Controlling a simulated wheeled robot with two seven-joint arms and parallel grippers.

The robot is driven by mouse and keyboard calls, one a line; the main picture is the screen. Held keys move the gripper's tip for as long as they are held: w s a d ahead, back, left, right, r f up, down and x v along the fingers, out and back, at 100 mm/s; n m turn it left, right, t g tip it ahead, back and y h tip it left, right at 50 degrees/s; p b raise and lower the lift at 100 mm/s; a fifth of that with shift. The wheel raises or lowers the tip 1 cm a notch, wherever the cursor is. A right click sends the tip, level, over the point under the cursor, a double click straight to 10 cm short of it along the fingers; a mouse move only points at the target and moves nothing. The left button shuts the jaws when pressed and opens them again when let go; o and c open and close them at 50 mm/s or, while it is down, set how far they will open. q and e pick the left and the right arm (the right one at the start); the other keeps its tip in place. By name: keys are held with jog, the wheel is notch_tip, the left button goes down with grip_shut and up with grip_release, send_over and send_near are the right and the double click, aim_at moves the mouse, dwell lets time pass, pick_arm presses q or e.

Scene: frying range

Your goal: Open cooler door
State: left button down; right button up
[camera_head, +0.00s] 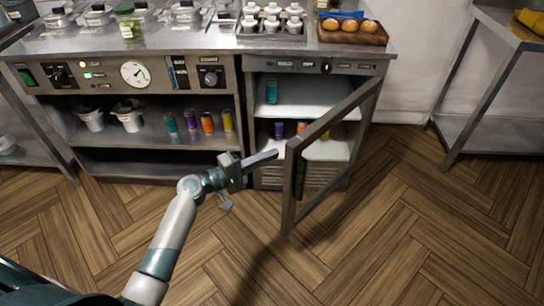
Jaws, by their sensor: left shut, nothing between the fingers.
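The cooler door (293,185) is a metal-framed door standing wide open. It is hinged on the right side of the cooler (261,91) and swings out toward me. My left gripper (262,158) is shut and empty. It is in front of the cooler opening, just left of the door's free edge. Its tip is close to the door frame; I cannot tell whether they touch. Inside the cooler, a teal container (271,91) stands on the upper shelf. Purple, red and yellow containers show lower down, partly hidden by the door. My right gripper is not in view.
Open shelves left of the cooler hold several coloured containers (207,122) and two white pots (128,115). The countertop above bears a bread tray (352,32) and several lidded pans. A metal table (486,135) stands at right. The wooden floor (410,235) is clear.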

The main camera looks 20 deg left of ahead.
pick_arm(q)
jog(key=shift+s+d, duration=0.4)
jog(key=shift+d, duration=0.35)
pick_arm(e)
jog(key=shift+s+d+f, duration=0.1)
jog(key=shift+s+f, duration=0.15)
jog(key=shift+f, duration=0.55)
